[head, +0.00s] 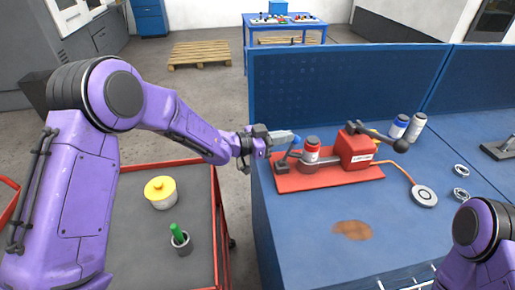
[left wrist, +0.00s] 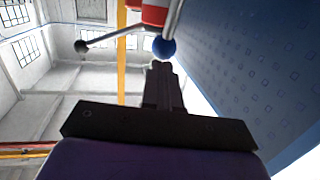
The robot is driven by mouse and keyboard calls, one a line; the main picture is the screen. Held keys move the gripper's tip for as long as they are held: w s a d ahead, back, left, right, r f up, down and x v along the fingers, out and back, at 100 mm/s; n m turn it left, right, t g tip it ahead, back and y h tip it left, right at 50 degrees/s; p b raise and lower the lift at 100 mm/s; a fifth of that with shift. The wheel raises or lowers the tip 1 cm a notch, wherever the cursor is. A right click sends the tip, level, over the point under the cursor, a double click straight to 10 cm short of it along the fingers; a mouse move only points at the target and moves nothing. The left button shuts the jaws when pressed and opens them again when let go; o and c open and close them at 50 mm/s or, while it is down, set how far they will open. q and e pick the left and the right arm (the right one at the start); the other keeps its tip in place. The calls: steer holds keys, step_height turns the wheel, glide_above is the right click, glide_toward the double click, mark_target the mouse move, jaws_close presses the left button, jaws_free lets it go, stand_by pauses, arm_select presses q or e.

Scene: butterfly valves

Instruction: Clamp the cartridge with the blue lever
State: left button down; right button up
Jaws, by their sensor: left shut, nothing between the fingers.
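The cartridge (head: 311,151), a red and white cylinder with a grey top, stands upright on the red base plate (head: 330,180) on the blue bench. The blue lever (head: 296,140) has a blue ball knob and rises at the left end of the plate, beside the cartridge. In the left wrist view its knob (left wrist: 164,47) is just beyond my fingertips. My left gripper (head: 289,137) is shut and empty, its tips close to the knob; I cannot tell whether they touch. My right arm shows at the lower right, but its gripper is out of view.
A red block (head: 355,148) with a black-knobbed lever (head: 400,146) sits right of the cartridge. Two capped bottles (head: 398,127) stand behind it. An orange cable leads to a round grey device (head: 424,196). A blue panel (head: 345,88) rises behind. The bench front is mostly clear.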

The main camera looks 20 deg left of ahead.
arm_select(q)
steer(key=shift+d+r, duration=0.1)
steer(key=shift+d, duration=0.25)
stand_by(0.3)
steer(key=s+a+r, duration=0.7)
steer(key=a, duration=0.2)
steer(key=shift+s+a+r+b, duration=0.2)
steer(key=shift+s+a+b, duration=0.1)
steer(key=shift+s, duration=0.1)
steer(key=shift+w+d, duration=0.1)
steer(key=shift+d, duration=0.05)
